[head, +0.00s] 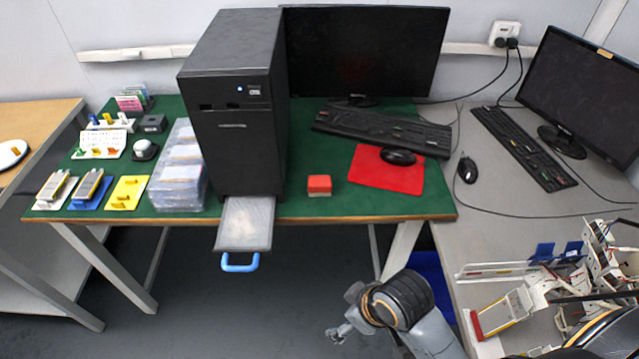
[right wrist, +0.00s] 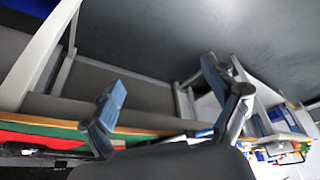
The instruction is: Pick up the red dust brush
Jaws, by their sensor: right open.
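A small red block-shaped thing (head: 319,185), which looks like the dust brush, lies on the green table top (head: 300,206) near its front edge, right of the black tower machine. My right gripper (head: 338,333) is low in front of the table, below and apart from the red thing. Its two fingers stand wide apart and empty in the right wrist view (right wrist: 163,76). I cannot make out the brush in the right wrist view. My left gripper is not in view.
The black tower machine (head: 232,150) has a tray (head: 246,224) with a blue handle sticking out over the front edge. A red mouse pad (head: 388,172) with a black mouse lies to the right. Clear boxes (head: 178,180) stand left of the tower. Green surface around the red thing is clear.

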